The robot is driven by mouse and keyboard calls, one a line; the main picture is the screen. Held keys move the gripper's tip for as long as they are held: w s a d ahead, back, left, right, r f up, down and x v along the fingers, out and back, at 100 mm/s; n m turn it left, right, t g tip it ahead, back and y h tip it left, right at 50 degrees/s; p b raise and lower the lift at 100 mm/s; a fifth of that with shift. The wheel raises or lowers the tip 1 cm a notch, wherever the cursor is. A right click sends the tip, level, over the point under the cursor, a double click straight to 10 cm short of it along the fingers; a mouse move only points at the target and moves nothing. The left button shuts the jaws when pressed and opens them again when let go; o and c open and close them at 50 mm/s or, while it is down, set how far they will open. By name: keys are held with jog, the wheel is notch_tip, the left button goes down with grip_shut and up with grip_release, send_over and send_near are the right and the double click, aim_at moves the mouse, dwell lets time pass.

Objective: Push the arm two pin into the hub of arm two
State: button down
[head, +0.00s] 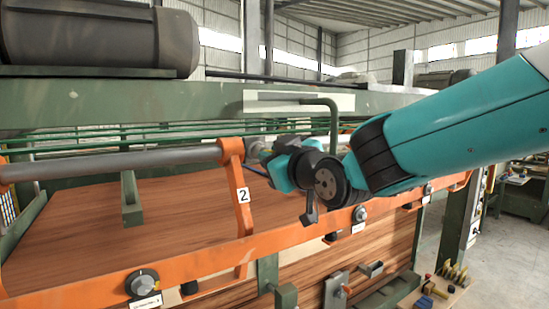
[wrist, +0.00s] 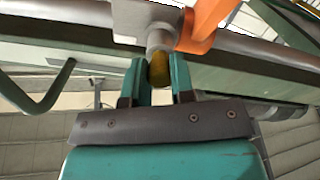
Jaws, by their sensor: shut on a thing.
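Arm two (head: 240,190) is an orange bar marked 2, hanging from a grey shaft (head: 110,163). Its orange upper end also shows in the wrist view (wrist: 207,18). The grey round hub (wrist: 160,37) sits beside this orange end, on the shaft. My gripper (wrist: 158,75) is shut on the yellow pin (wrist: 159,70), which lies between its two teal fingers. The pin's far end is in line with the hub and appears to meet it; how deep it sits I cannot tell. In the head view my gripper (head: 266,152) is right of arm two's top, and the pin is hidden.
A green bent pipe (head: 333,125) hangs close behind my wrist and also shows in the wrist view (wrist: 45,100). A green beam (head: 120,103) runs above. An orange rail with knobs (head: 142,282) crosses below, over wood veneer.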

dwell(0.3)
jog(key=c, duration=0.9)
grip_release()
jog(key=b+v, duration=0.6)
jog(key=v, duration=1.1)
jog(key=s+d+f+m+g+h, duration=0.1)
jog(key=s+f+g+h, duration=0.2)
jog(key=f, duration=0.4)
jog(key=s+d+f+m+g, duration=0.1)
jog(key=s+d+f+g, duration=0.1)
jog(key=f+g, duration=0.35)
jog(key=s+d+f+g+h, duration=0.1)
jog(key=s+f+g, duration=0.1)
jog(key=s+f, duration=0.1)
jog(key=s+d+f+m+g+h, duration=0.1)
jog(key=s+d+f+g, duration=0.1)
jog(key=s, duration=0.3)
jog(key=s+d+f+m+g, duration=0.1)
jog(key=s+f+g, duration=0.1)
jog(key=s+f, duration=0.2)
jog(key=shift+d+f+g+h, duration=0.25)
jog(key=shift+d+f+h, duration=0.05)
jog(key=shift+h, duration=0.1)
